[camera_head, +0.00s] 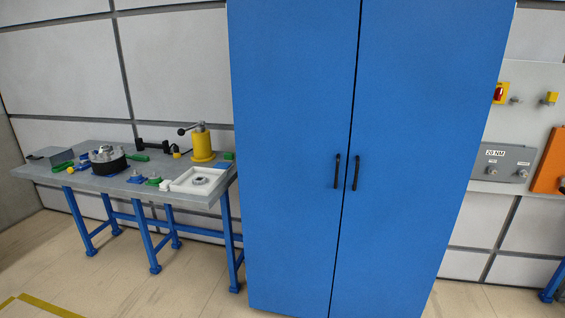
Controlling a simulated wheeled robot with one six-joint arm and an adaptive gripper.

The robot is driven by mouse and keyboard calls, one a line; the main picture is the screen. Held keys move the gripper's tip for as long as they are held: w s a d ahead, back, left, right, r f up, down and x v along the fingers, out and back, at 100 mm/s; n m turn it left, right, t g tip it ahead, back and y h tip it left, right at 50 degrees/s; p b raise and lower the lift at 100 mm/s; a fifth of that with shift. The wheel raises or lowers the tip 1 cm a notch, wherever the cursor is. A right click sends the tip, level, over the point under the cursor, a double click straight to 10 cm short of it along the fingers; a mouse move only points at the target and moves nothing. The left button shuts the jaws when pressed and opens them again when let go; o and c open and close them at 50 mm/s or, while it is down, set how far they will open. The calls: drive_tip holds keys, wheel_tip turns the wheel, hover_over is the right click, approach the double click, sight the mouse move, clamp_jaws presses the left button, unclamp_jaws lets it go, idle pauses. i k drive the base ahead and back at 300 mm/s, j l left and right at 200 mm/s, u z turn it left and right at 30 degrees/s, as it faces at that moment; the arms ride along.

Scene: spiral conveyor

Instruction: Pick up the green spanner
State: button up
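No green item is clear enough for me to tell which is the green spanner. On the grey workbench (115,190) at the left, a long green piece (62,166) lies near the left end. Another slim green piece (138,157) lies just right of a round black and metal device (106,160). A small green part (154,181) sits near the front edge, and a green block (229,156) is at the right end. My gripper is not in view.
A tall blue cabinet (290,130) with closed doors stands right of the workbench. A yellow press-like tool (202,143) and a white tray (180,187) are on the bench's right part. A grey panel box (505,163) is at far right. Floor before the bench is clear.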

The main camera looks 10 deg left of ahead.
sight(145, 158)
drive_tip(key=i+u, duration=0.45)
drive_tip(key=i+l+u, duration=0.25)
drive_tip(key=i+u, duration=0.2)
drive_tip(key=i, duration=0.2)
drive_tip(key=i+j+u, duration=0.1)
drive_tip(key=u, duration=0.25)
drive_tip(key=i+u, duration=0.5)
drive_tip(key=u, duration=0.2)
drive_tip(key=i+j, duration=0.15)
drive_tip(key=i, duration=0.25)
drive_tip(key=i+j+z, duration=0.1)
drive_tip(key=i, duration=0.25)
drive_tip(key=i+j+z, duration=0.4)
drive_tip(key=i+j, duration=0.15)
